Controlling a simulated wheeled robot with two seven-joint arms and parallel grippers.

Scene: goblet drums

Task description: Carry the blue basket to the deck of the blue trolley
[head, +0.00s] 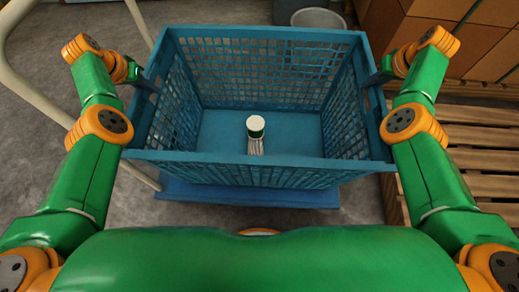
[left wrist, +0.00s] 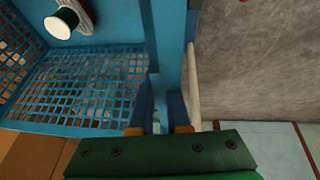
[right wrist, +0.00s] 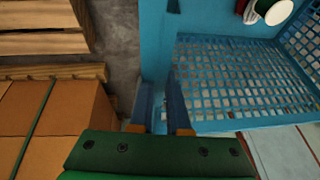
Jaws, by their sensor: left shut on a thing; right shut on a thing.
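The blue basket (head: 262,161), with lattice walls and a solid floor, is in the middle of the head view, level and open at the top. My left gripper (head: 140,76) is shut on its left side wall, and my right gripper (head: 382,76) is shut on its right side wall. The wrist views show the fingers of the left gripper (left wrist: 162,98) and right gripper (right wrist: 160,92) astride the basket's edges. The blue trolley deck (head: 250,196) shows below the basket's near side. I cannot tell whether the basket touches it.
A goblet drum (head: 256,127) with a white top stands inside the basket. The trolley's pale handle tube (head: 38,95) curves up at the left. A grey bin (head: 318,19) stands behind the basket. Cardboard boxes (head: 482,45) and wooden pallets (head: 480,160) are at the right.

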